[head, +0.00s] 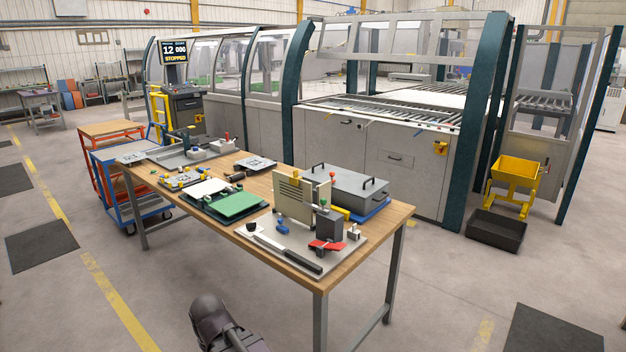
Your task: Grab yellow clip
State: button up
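Several small yellow pieces sit on and around a light fixture plate (186,178) at the left part of the wooden workbench (262,187). Another yellow piece (339,211) shows beside the beige slotted upright plate (296,198), partly hidden by it and a dark grey block. They are too small to tell which one is the yellow clip. A dark rounded part of my arm shows at the bottom edge, in front of the bench. My gripper is not in view.
The bench also holds a green sheet (239,204) on a dark tray, a grey case (345,188) with handles, and a light plate with a red piece (326,247) and a black-handled tool. Blue and red carts (125,180) stand left. Floor is free in front.

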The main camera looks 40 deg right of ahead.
aim_at(293, 179)
jog(key=z, duration=0.9)
jog(key=k, duration=0.7)
jog(key=z, duration=0.4)
jog(key=i, duration=1.5)
jog(key=u, duration=0.4)
